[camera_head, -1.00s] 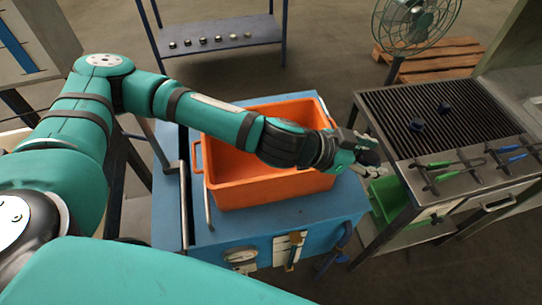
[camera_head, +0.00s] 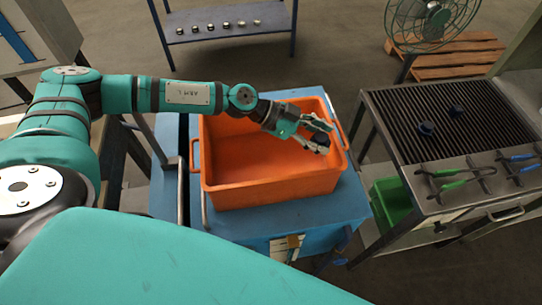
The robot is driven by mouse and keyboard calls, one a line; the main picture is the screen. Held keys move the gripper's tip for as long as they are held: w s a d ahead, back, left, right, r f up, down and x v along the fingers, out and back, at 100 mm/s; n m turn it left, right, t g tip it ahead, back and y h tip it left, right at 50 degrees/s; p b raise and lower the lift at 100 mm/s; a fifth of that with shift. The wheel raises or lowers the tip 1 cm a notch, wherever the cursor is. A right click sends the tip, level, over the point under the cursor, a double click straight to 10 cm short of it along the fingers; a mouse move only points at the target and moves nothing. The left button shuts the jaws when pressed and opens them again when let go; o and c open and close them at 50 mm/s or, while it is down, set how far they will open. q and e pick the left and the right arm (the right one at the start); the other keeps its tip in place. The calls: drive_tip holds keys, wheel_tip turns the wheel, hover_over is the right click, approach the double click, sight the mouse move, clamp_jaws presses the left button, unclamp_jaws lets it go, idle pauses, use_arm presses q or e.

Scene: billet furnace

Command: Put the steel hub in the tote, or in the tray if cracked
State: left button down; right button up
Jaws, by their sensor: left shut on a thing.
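My left gripper (camera_head: 318,131) is shut on a small dark round part, the steel hub (camera_head: 320,141). It holds the hub over the right side of the orange tote (camera_head: 262,190), which stands on a blue cart. The hub is small in the view and I cannot tell whether it is cracked. The part of the tote floor that I can see is bare. A green container (camera_head: 391,203) sits low at the right, under the grill bench; I cannot tell if it is the tray. My right gripper is not in view.
The slatted grill bench (camera_head: 440,125) at the right carries two dark round parts and tongs with green and blue handles (camera_head: 455,184). The blue cart (camera_head: 290,217) holds the tote. A fan and a wooden pallet (camera_head: 455,58) stand behind. A shelf (camera_head: 225,45) with several small parts is at the back.

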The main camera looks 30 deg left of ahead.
use_arm(q)
drive_tip(key=w+a+f, duration=0.1)
drive_tip(key=w+a, duration=0.1)
drive_tip(key=a, duration=0.3)
hover_over(299, 156)
wheel_tip(299, 156, down, 5)
drive_tip(key=shift+f, duration=0.15)
wheel_tip(299, 156, down, 4)
drive_tip(key=shift+f+b, duration=0.2)
drive_tip(key=shift+b, duration=0.25)
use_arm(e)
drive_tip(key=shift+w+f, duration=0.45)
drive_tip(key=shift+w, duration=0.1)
use_arm(q)
drive_tip(key=shift+f, duration=0.25)
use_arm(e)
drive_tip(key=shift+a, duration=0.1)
use_arm(q)
drive_tip(key=c, duration=0.6)
unclamp_jaws()
